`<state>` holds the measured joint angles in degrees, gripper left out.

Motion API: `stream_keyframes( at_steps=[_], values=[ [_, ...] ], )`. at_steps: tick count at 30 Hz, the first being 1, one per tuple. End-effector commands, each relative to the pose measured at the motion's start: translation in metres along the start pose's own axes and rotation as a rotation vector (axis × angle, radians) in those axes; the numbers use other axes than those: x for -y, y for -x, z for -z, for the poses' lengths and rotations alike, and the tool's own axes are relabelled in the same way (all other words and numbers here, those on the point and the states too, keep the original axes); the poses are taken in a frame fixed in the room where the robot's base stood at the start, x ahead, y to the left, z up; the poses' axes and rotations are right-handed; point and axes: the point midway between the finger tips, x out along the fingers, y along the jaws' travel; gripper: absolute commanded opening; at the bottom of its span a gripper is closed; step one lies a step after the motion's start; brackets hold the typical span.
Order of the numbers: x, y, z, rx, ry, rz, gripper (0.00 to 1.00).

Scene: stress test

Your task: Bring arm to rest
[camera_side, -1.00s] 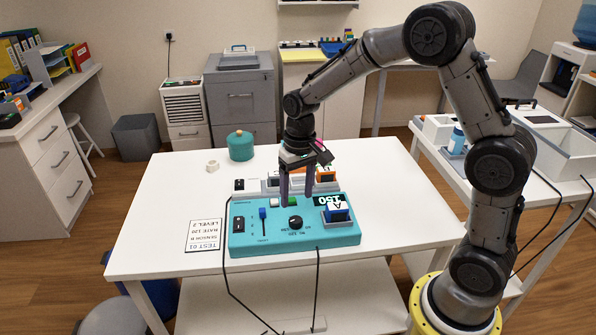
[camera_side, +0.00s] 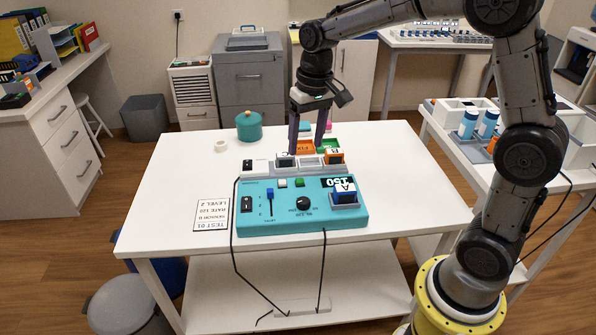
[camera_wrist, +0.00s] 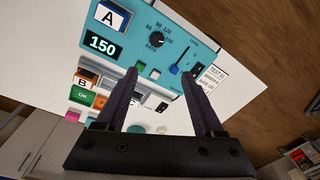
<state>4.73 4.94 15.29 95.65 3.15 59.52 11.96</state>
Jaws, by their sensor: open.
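My gripper (camera_side: 306,146) is open, its two dark fingers pointing down with nothing seen between them. It hangs over the back part of the white table, behind the teal control box (camera_side: 262,222). In the wrist view my gripper (camera_wrist: 160,69) shows both fingers apart, over the edge of the box (camera_wrist: 128,50). The box carries a black dial (camera_side: 303,203), a blue slider (camera_side: 269,194) and a display reading 150 (camera_side: 338,181). A block marked A (camera_side: 345,190) sits at its right end. My arm is bent, reaching in from the right.
A grey-white rack (camera_side: 262,166) with a block marked B (camera_side: 334,157) stands behind the box. A teal pot (camera_side: 249,126), a white ring (camera_side: 221,146) and a label card (camera_side: 212,213) are at left. Cables hang off the front. The table's right side is clear.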

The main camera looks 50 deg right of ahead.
Motion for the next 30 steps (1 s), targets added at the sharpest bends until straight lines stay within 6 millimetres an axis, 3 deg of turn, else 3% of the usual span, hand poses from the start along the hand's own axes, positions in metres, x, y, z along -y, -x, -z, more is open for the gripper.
stream_keyframes(
  at_steps=[1, 6, 12, 16, 21, 26, 30],
  values=[
    [0.002, 0.019, -0.007, -0.041, 0.009, 0.01, 0.7],
    [-0.001, 0.074, -0.055, -0.169, 0.053, 0.037, 0.7],
    [-0.015, 0.105, -0.127, -0.305, 0.134, 0.055, 0.7],
    [-0.027, 0.104, -0.173, -0.38, 0.194, 0.059, 0.7],
    [-0.042, 0.083, -0.215, -0.428, 0.264, 0.048, 0.7],
    [-0.049, 0.062, -0.227, -0.405, 0.306, 0.028, 0.7],
    [-0.048, 0.063, -0.226, -0.411, 0.325, 0.024, 0.7]
  ],
)
